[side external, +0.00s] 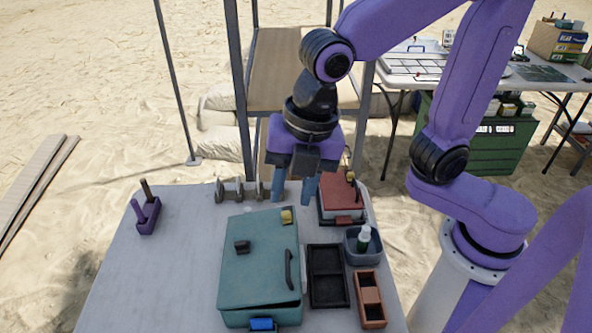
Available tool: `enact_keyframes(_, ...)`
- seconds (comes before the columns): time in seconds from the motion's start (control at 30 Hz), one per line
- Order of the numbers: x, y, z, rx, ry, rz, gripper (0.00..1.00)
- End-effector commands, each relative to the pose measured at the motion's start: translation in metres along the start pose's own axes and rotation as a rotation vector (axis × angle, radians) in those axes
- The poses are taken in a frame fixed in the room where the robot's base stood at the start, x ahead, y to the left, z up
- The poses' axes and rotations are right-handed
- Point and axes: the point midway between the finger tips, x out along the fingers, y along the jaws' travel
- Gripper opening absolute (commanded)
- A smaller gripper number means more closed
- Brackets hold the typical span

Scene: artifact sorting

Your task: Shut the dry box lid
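A teal box (258,270) with a teal lid stands at the front middle of the table. A black handle, a small black block and a yellow piece show on its lid, and a blue latch (262,323) is on its near side. Whether the lid is fully down I cannot tell. A smaller red-lidded box (341,191) stands behind it to the right. Neither box is labelled as the dry box. My gripper (294,192) points down with its fingers apart, empty, above the table's back part, behind the teal box and left of the red-lidded box.
Right of the teal box are a black tray (328,302), a blue-grey bin (351,256) with a bottle (364,238), and a brown tray (370,310). A purple holder (148,216) is at left, a grey rack (238,191) at the back. The left tabletop is mostly clear.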

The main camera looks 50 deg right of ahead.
Motion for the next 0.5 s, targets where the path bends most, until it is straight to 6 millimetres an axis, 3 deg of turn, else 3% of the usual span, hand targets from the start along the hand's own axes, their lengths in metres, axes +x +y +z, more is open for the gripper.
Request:
enact_keyframes(0.2,-0.023,0.0,0.0,-0.001,0.0,0.001,0.36)
enact_keyframes(0.5,-0.027,0.0,0.0,-0.001,0.0,0.0,0.36)
